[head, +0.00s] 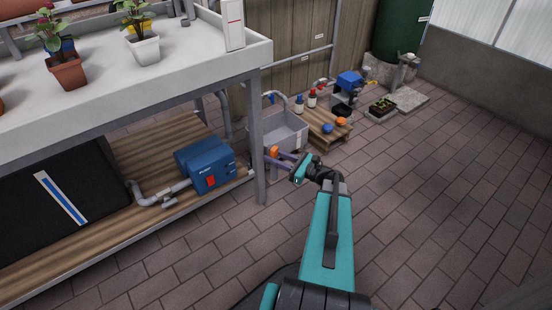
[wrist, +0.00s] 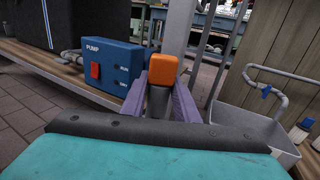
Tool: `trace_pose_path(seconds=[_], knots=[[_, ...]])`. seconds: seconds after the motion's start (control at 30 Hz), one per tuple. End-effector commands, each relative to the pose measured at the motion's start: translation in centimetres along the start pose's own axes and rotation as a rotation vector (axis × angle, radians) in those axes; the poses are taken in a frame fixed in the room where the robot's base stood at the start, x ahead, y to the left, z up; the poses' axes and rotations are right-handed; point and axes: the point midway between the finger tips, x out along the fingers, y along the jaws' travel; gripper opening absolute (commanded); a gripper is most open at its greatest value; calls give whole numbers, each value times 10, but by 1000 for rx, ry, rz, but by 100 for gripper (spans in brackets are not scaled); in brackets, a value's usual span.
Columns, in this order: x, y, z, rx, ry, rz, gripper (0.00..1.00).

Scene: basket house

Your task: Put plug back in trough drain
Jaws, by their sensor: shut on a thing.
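The plug (head: 274,151) has an orange block-like top, and in the wrist view its orange top (wrist: 163,70) sits above a grey cylindrical body. My gripper (wrist: 160,98) is shut on the plug, with a purple finger on each side of the grey body. In the head view my gripper (head: 276,160) is in front of the grey trough (head: 291,135), near the table leg. The trough wall also shows at the right of the wrist view (wrist: 230,112), beside my gripper. The trough's drain cannot be made out in either view.
A blue pump box (head: 205,163) with a red switch stands on the wooden lower shelf (head: 100,257), left of my gripper. A grey table leg (head: 259,140) stands close by. A wooden pallet (head: 325,128) with several items lies behind. The brick floor (head: 430,200) at right is clear.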

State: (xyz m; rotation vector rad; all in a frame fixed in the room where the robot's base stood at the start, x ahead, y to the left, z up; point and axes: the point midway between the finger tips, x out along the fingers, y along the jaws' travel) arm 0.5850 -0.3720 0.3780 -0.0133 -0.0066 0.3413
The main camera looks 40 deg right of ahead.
Motion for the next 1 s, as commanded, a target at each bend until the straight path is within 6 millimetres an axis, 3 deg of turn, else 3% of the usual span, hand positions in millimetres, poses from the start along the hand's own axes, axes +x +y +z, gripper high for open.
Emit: trace_pose_path(seconds=[0.6,0.77,1.0], knots=[[40,33,43,-1,-7,102,0],[60,54,67,-2,-10,159,0],[106,102,119,-3,-14,289,0]])
